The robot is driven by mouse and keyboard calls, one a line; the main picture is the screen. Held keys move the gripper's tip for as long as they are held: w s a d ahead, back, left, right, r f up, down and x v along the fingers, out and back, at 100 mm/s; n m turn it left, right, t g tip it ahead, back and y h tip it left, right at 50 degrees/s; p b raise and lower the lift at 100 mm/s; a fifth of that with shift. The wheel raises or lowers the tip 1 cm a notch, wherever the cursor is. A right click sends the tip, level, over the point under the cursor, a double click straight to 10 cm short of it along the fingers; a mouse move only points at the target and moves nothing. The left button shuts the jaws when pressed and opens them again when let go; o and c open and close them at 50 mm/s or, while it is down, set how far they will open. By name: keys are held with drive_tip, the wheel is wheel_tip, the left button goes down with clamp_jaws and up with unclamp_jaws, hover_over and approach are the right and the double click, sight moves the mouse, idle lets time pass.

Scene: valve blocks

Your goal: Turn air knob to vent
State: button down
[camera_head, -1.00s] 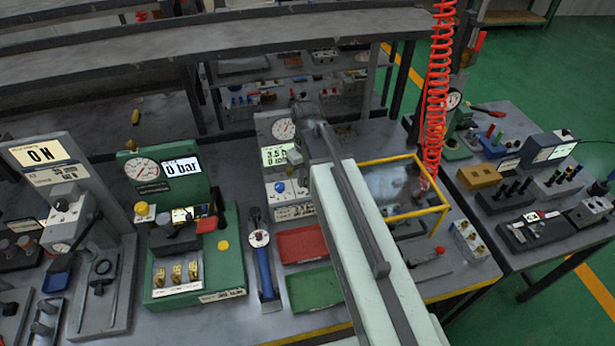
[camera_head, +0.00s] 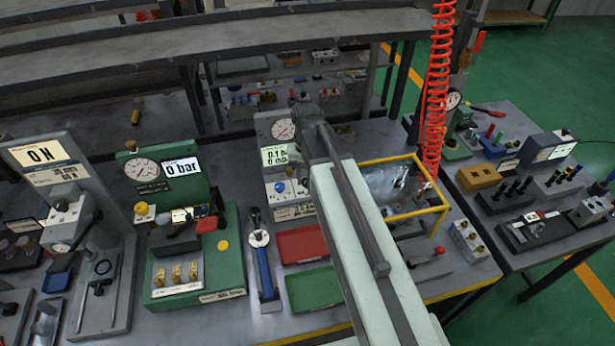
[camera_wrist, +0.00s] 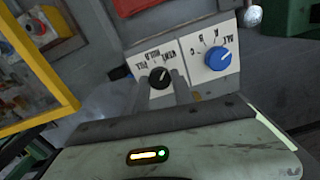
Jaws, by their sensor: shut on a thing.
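The air knob (camera_wrist: 157,73) is a small black knob on a white label plate marked vent, hold and fill, upside down in the wrist view. My gripper (camera_wrist: 160,82) has one finger on each side of the knob and is shut on it. The exact pointer direction is too small to tell. In the head view my arm hides the knob and gripper. The grey air panel (camera_head: 265,128) stands behind my arm, with a round gauge (camera_head: 284,129) and a green display (camera_head: 274,156) reading about 0.1.
A blue selector knob (camera_wrist: 218,58) sits beside the air knob. A yellow frame (camera_head: 438,208) around a clear chamber stands right of my arm. A red tray (camera_head: 302,243) and a green tray (camera_head: 315,288) lie left of it. A coiled red hose (camera_head: 436,90) hangs behind.

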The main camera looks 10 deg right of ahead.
sight(307, 180)
drive_tip(key=c, duration=1.1)
unclamp_jaws()
drive_tip(key=shift+o, duration=0.2)
wheel_tip(307, 180, up, 8)
drive_tip(key=p, duration=0.8)
drive_tip(key=shift+f, duration=0.1)
